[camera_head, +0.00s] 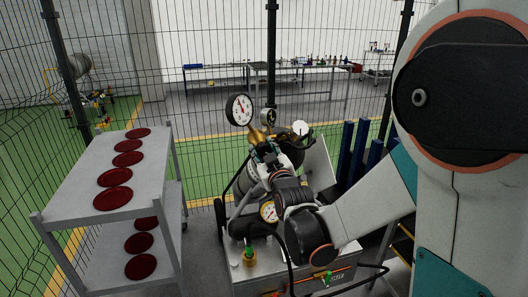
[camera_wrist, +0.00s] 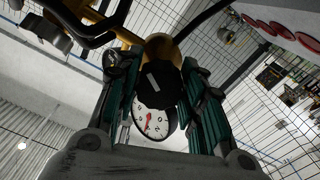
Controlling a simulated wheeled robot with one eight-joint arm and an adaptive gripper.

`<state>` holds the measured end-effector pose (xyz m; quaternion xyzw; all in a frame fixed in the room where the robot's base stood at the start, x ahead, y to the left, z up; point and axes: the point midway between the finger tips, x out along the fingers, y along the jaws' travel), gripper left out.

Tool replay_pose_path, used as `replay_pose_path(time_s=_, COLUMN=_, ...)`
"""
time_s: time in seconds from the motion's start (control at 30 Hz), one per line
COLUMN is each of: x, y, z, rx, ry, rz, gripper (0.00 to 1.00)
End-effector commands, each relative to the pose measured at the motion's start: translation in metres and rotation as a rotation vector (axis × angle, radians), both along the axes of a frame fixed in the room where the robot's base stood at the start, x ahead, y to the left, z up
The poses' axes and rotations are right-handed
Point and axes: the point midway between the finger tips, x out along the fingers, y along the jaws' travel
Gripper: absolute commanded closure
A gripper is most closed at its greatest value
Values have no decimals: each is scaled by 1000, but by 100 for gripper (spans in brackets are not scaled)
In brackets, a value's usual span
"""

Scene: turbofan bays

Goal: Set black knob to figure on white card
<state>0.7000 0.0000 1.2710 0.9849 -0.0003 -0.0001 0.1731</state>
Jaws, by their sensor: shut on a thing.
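The black knob (camera_wrist: 160,90) sits between the two teal fingers of my gripper (camera_wrist: 164,78) in the wrist view. It has a short white mark on its face, left of centre. My gripper is shut on the knob, a finger on each side. In the head view my gripper (camera_head: 264,153) is at the valve gear below the dial gauges, and the knob is hard to make out there. A white dial gauge (camera_wrist: 152,121) with a red needle shows just below the knob in the wrist view; its figures are too small to read. I cannot make out a white card.
Another gauge (camera_head: 268,212) is lower, beside my wrist. A grey shelf cart (camera_head: 83,193) with dark red discs stands left. A wire fence (camera_head: 205,60) runs behind.

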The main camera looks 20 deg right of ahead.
Motion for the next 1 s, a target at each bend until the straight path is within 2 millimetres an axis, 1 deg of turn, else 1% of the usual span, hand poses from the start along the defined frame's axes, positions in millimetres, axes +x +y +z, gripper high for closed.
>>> replay_pose_path(time_s=0.07, x=0, y=0, z=0, rx=11, ry=0, rz=0, gripper=87)
replay_pose_path(time_s=0.33, x=0, y=0, z=-1, rx=218, ry=-1, rz=1, gripper=87)
replay_pose_path(time_s=0.63, x=0, y=1, z=0, rx=237, ry=0, rz=1, gripper=87)
replay_pose_path(time_s=0.67, x=0, y=1, z=0, rx=237, ry=0, rz=1, gripper=57)
replay_pose_path(time_s=0.7, x=0, y=1, z=0, rx=236, ry=0, rz=1, gripper=48)
replay_pose_path(time_s=0.73, x=0, y=1, z=0, rx=236, ry=0, rz=1, gripper=43)
replay_pose_path(time_s=1.0, x=0, y=1, z=0, rx=236, ry=0, rz=1, gripper=43)
